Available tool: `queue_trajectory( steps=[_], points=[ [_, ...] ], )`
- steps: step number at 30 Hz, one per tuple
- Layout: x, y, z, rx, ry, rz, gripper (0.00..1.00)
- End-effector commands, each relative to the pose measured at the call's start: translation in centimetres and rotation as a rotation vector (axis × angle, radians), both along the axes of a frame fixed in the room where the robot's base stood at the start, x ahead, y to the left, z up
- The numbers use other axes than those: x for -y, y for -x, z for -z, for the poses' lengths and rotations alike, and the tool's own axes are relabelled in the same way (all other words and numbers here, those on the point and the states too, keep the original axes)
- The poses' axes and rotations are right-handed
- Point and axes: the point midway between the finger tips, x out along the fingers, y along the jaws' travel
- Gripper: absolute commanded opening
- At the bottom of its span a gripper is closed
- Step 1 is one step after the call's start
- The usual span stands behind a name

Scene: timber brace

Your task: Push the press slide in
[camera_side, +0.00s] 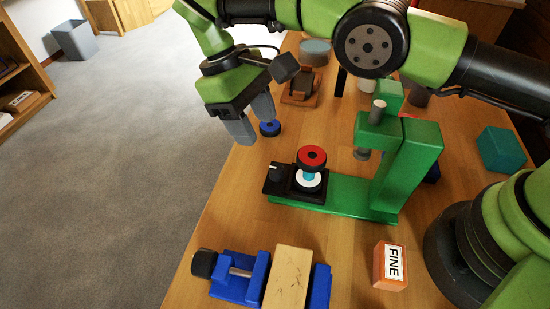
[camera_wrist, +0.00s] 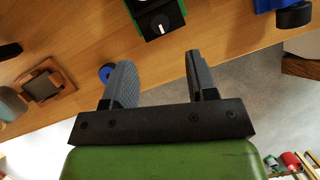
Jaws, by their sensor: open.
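The green press (camera_side: 408,165) stands on the wooden table, with a green base, an upright column and a grey ram over the base. At the base's left end is a black slide (camera_side: 280,184) with a small knob, carrying a red-topped, white and blue piece (camera_side: 311,160). The slide sits out to the left of the ram. In the wrist view the black slide (camera_wrist: 158,18) shows at the top with its knob. My gripper (camera_side: 250,118) is open and empty, above the table's left edge, up and left of the slide. It also shows in the wrist view (camera_wrist: 158,75).
A blue vise (camera_side: 230,277) holding a wood block (camera_side: 288,277) stands at the front. An orange FINE block (camera_side: 390,266) lies right of it. A blue ring (camera_side: 270,128) lies close to my gripper. A teal block (camera_side: 500,149) stands at right.

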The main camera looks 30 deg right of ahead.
Motion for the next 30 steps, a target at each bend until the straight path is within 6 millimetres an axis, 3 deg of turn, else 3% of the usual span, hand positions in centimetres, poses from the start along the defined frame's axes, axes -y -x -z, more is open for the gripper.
queue_trajectory(
  steps=[10, 22, 30],
  points=[
    [0.5, 0.8, 1.9, 0.000, -0.002, 0.006, 0.52],
    [1.7, 2.8, 7.6, -0.002, -0.001, 0.007, 0.52],
    [1.9, 3.2, 8.8, 0.003, -0.003, 0.008, 0.52]
  ],
)
